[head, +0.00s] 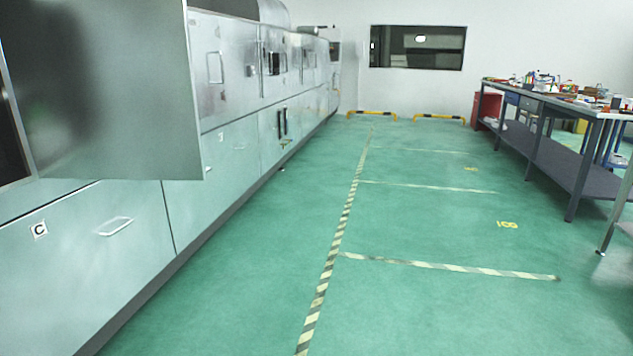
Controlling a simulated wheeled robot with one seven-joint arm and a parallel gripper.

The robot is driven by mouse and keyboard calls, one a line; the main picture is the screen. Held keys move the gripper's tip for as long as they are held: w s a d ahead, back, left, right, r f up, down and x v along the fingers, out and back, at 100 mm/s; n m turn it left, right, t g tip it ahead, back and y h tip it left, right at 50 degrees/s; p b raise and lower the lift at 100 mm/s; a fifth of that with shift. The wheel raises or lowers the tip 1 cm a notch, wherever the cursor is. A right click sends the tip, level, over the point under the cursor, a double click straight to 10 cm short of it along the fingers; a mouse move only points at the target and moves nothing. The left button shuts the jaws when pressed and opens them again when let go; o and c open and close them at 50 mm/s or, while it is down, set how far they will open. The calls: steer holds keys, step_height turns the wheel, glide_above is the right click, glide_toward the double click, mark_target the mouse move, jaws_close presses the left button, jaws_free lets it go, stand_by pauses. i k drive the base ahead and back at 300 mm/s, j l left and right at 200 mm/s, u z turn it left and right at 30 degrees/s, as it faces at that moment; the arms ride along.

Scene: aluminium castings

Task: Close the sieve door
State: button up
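A large flat grey metal door (105,95) stands open at the upper left, on the upper part of the machine row. It juts out from the cabinet front and covers part of the panels behind it. I take it to be the sieve door; no label on it shows. A dark opening (10,135) with a metal frame edge shows to its left, cut off by the picture's edge. No handle shows on the visible door face. My gripper is not in view.
The green floor (230,290) is clear. A cluttered workbench (560,100) stands right; yellow-black barriers (372,114) stand at the far wall.

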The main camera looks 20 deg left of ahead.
mark_target(103, 89)
steer(key=i+j+u, duration=0.2)
steer(key=i+u, duration=0.25)
steer(key=i, duration=0.3)
steer(key=i+l+u, duration=0.1)
steer(key=i+u, duration=0.4)
steer(key=i, duration=0.2)
steer(key=i+l+u, duration=0.1)
steer(key=i+u, duration=0.2)
steer(key=u, duration=0.15)
steer(key=i+l+u, duration=0.25)
steer(key=u, duration=0.25)
steer(key=i+l+u, duration=0.3)
steer(key=u, duration=0.15)
steer(key=i+l+u, duration=0.15)
steer(key=l+u, duration=0.3)
steer(key=i+l+u, duration=0.1)
steer(key=l+u, duration=1.35)
steer(key=j, duration=0.1)
